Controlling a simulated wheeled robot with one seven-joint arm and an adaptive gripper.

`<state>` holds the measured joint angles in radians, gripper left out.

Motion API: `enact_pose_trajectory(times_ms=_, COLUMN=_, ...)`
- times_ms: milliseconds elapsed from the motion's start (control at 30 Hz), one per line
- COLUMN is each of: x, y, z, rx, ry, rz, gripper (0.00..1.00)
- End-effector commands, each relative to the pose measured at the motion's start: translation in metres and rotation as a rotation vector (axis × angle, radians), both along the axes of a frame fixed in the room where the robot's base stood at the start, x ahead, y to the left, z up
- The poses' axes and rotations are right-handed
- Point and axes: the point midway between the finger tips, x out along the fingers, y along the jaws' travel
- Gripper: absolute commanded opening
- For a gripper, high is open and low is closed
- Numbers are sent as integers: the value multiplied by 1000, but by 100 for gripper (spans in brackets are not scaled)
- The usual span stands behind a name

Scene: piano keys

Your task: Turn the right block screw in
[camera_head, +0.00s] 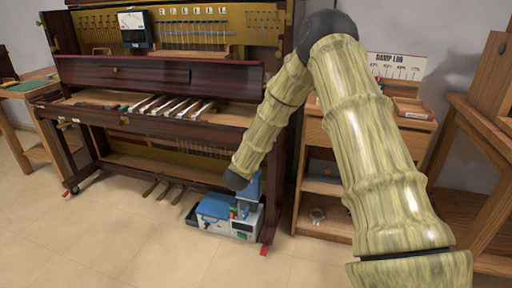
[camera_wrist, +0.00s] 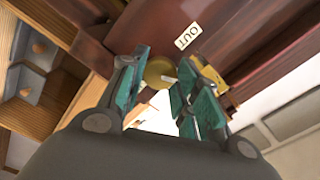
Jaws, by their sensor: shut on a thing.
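In the wrist view, a round brass screw head (camera_wrist: 157,71) with a small pale mark is set in the dark red-brown wood of the piano. My gripper (camera_wrist: 161,74) has its teal-padded fingers on either side of this head and is shut on it. The pads hide part of the screw, so how deep it sits cannot be told. A white label reading "OUT" (camera_wrist: 188,37) is on the wood beside it. In the head view, the upright piano (camera_head: 160,75) stands open, and my arm hides the gripper and the screw.
Another brass-coloured piece (camera_wrist: 207,72) is near the right finger. A blue and white case (camera_head: 215,208) stands on the floor by the piano's right leg. A wooden cabinet (camera_head: 322,187) stands right of the piano. Brass pedals (camera_head: 164,189) are low in front. The left foreground floor is clear.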

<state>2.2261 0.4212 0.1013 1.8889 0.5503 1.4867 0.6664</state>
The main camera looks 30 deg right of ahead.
Motion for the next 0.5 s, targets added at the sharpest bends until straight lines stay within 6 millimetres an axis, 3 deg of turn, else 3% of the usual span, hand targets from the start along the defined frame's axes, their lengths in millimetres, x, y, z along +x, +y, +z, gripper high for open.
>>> enact_pose_trajectory(times_ms=500, x=-1, y=-5, z=-3, rx=318, ry=-376, rz=-8, gripper=8)
